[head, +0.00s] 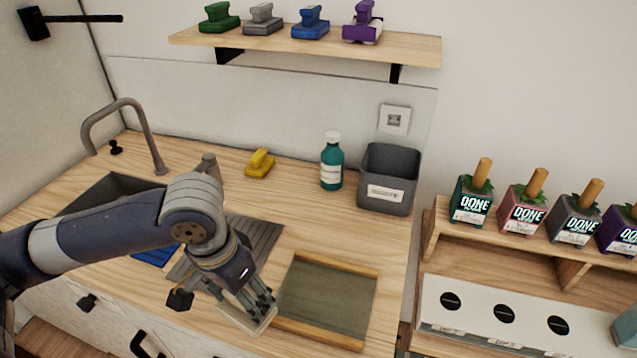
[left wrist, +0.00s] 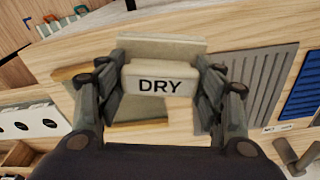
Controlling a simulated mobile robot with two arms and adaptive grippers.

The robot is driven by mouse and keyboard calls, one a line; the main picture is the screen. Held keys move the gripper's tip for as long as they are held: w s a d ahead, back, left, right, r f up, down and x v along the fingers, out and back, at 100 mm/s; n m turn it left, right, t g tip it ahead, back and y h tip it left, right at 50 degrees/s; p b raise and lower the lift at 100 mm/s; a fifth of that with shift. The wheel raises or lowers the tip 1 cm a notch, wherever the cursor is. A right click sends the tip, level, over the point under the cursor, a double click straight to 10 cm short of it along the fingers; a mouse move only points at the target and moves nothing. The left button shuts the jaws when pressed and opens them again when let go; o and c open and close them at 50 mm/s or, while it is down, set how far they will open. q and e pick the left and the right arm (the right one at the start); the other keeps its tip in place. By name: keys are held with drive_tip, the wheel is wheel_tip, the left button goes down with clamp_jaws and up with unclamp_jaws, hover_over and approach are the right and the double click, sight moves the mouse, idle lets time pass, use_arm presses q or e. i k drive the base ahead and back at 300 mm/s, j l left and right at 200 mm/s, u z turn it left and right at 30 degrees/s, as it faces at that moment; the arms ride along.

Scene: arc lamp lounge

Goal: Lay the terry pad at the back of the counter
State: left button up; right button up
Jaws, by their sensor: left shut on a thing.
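My left gripper (head: 254,298) is shut on a cream pad with a block handle marked DRY, which I take as the terry pad (head: 248,316). In the left wrist view the pad (left wrist: 160,47) shows behind its handle, between the fingers of my left gripper (left wrist: 160,85). The pad is at the front of the wooden counter (head: 225,175), near the left edge of a wood-framed tray (head: 325,290). I cannot tell whether it touches anything below. The back of the counter holds a yellow handled pad (head: 260,163). My right gripper is not in view.
A teal bottle (head: 331,165) and a grey bin (head: 388,178) stand at the back right of the counter. The sink (head: 115,188) and faucet (head: 125,115) are at the left. A ribbed grey mat (head: 255,235) lies mid-counter. Handled pads line the wall shelf (head: 300,42).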

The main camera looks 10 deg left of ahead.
sight(307, 180)
drive_tip(key=i+j, duration=0.1)
drive_tip(key=j, duration=0.95)
drive_tip(key=j+z, duration=0.2)
drive_tip(key=z, duration=0.15)
drive_tip(key=j+z, duration=0.2)
drive_tip(key=z, duration=0.15)
drive_tip(key=j+z, duration=0.3)
drive_tip(key=l+z, duration=0.1)
drive_tip(key=z, duration=0.4)
drive_tip(key=i+j, duration=0.05)
